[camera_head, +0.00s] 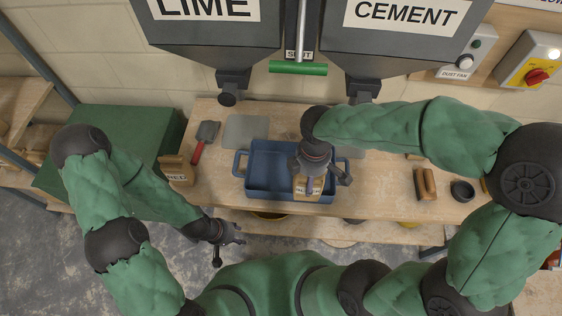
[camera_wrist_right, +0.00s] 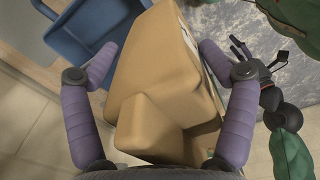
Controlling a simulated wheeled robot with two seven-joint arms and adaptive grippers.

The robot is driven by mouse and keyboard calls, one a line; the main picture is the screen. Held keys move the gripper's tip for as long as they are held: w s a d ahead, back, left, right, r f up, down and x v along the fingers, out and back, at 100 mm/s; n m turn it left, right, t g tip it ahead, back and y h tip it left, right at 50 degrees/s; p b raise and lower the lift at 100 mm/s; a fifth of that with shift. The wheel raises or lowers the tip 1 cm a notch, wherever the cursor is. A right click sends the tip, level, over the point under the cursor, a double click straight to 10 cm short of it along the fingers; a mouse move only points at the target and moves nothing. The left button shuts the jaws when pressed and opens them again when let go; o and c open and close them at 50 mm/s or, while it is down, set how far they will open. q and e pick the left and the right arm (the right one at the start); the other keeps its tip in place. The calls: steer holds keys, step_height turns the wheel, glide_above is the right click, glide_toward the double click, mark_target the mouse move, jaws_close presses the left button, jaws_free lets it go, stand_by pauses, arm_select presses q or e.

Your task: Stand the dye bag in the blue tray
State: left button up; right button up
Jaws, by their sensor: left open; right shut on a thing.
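The dye bag (camera_head: 308,187), a tan bag with a small white label, is in my right gripper (camera_head: 320,170). It fills the space between the purple fingers in the right wrist view, where the bag (camera_wrist_right: 155,75) looks large and blocky. The blue tray (camera_head: 255,186) lies on the bench, with its wall also in the right wrist view (camera_wrist_right: 68,38). In the head view the bag overlaps the tray's near right part; I cannot tell whether it touches the tray. My left gripper (camera_head: 228,236) is open and empty, in front of the bench, left of the tray.
A red-handled trowel (camera_head: 203,140) and a tan labelled container (camera_head: 177,171) are left of the tray. A wooden float (camera_head: 425,183) and a dark round pot (camera_head: 462,190) are to the right. Grey hoppers (camera_head: 215,38) hang over the bench's back.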

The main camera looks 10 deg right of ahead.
steer(key=w+f, duration=0.1)
steer(key=w, duration=0.1)
steer(key=w+f+b, duration=0.1)
steer(key=w, duration=0.2)
steer(key=w+a+f, duration=0.1)
steer(key=w, duration=0.2)
steer(key=shift+f, duration=0.3)
steer(key=shift+c, duration=0.2)
steer(key=shift+w+a+f+b, duration=0.1)
steer(key=shift+w+f+b, duration=0.6)
steer(key=shift+f, duration=0.8)
steer(key=shift+w+a+f+b, duration=0.1)
steer(key=shift+w+f+b, duration=0.35)
steer(key=shift+w+f, duration=0.75)
steer(key=shift+w+f+b, duration=0.5)
steer(key=shift+f+b, duration=0.05)
steer(key=shift+f, duration=1.2)
steer(key=o, duration=1.6)
steer(key=shift+f, duration=0.1)
steer(key=shift+c, duration=0.2)
steer(key=shift+s, duration=0.1)
